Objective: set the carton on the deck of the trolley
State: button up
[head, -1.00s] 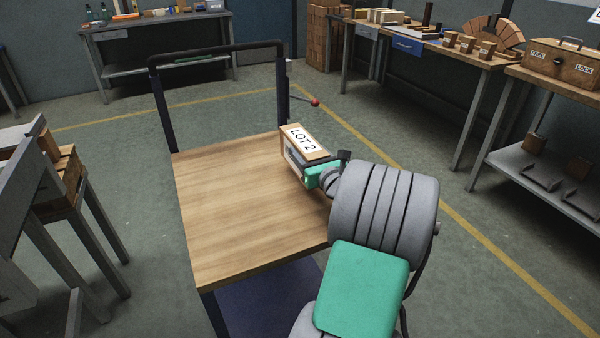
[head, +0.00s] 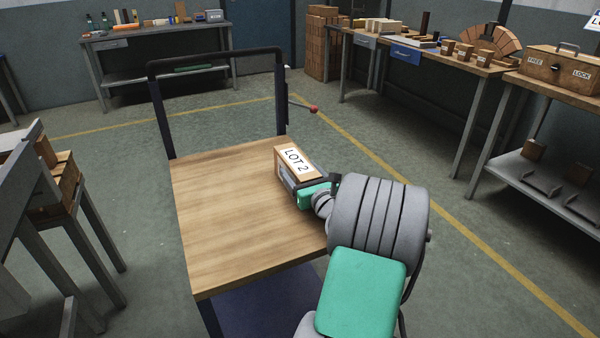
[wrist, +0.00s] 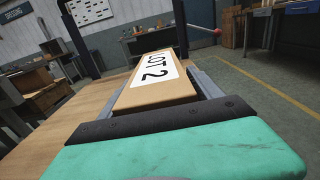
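The carton (head: 292,157) is a brown box with a white "LOT 2" label on top. It is at the right side of the trolley's wooden deck (head: 225,215), over or on the deck; I cannot tell whether its underside touches. My gripper (head: 292,181) reaches in from the right and has its fingers along the carton's sides. In the wrist view the carton (wrist: 150,95) lies between the grey fingers of my gripper (wrist: 158,88), and it looks level. The trolley has a dark push handle (head: 215,60) at its far end. The carton's underside is hidden.
A red-knobbed lever (head: 313,109) sticks out beside the handle's right post. The deck's left and near parts are bare. A grey stand with wooden boxes (head: 60,190) is at the left. Workbenches (head: 440,55) stand along the right and back.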

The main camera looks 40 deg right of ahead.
jog(key=shift+o, duration=0.4)
jog(key=shift+r, duration=0.15)
jog(key=p+v, duration=0.1)
jog(key=v, duration=1.1)
jog(key=shift+a, duration=0.1)
jog(key=shift+p, duration=0.3)
